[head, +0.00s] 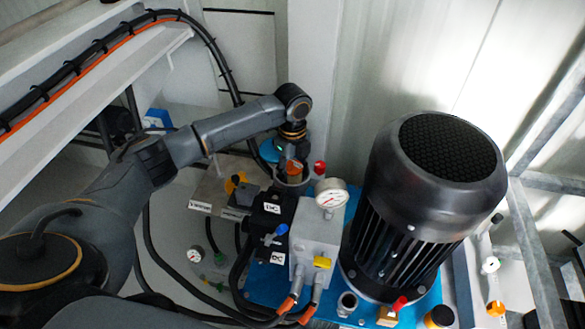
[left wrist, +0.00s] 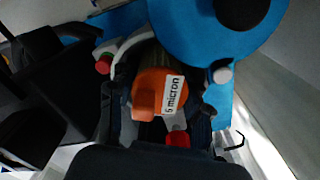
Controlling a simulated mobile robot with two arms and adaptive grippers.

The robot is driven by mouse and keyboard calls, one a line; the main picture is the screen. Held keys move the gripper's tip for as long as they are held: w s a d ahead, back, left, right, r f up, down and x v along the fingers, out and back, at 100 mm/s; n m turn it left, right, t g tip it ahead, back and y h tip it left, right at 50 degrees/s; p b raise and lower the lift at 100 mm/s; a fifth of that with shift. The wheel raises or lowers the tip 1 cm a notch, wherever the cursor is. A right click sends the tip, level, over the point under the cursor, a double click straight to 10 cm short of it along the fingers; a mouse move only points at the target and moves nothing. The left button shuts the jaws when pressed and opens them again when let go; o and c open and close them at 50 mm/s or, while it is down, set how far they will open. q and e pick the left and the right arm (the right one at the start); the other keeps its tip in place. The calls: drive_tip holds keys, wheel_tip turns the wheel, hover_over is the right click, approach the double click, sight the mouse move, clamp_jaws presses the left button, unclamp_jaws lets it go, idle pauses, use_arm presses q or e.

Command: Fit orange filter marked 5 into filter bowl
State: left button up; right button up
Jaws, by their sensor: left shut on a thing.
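The orange filter (head: 293,168) is in my left gripper (head: 291,160), at the mouth of the metal filter bowl (head: 292,183) behind the grey pump block. In the left wrist view the orange filter (left wrist: 148,92) shows its end cap, with a white label that reads "micron" after a digit like 5. The dark fingers of my left gripper (left wrist: 163,112) stand on both sides of it. A pale curved rim (left wrist: 127,47) shows behind it. How deep the filter sits in the bowl is hidden. My right gripper is out of view.
A large black motor (head: 425,200) stands to the right on the blue base (head: 265,287). A pressure gauge (head: 331,194) and a red knob (head: 319,168) are close to the bowl. Black hoses (head: 240,265) run in front. A wall stands close behind.

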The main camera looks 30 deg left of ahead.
use_arm(q)
drive_tip(key=shift+f, duration=0.1)
drive_tip(key=o, duration=1)
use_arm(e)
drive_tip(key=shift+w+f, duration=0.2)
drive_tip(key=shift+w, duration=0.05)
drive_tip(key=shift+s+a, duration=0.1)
use_arm(q)
drive_tip(key=shift+r+b, duration=0.4)
drive_tip(key=shift+r, duration=0.1)
drive_tip(key=shift+r+p, duration=0.3)
drive_tip(key=shift+r, duration=0.4)
drive_tip(key=shift+r+p, duration=1.35)
drive_tip(key=shift+r, duration=4.05)
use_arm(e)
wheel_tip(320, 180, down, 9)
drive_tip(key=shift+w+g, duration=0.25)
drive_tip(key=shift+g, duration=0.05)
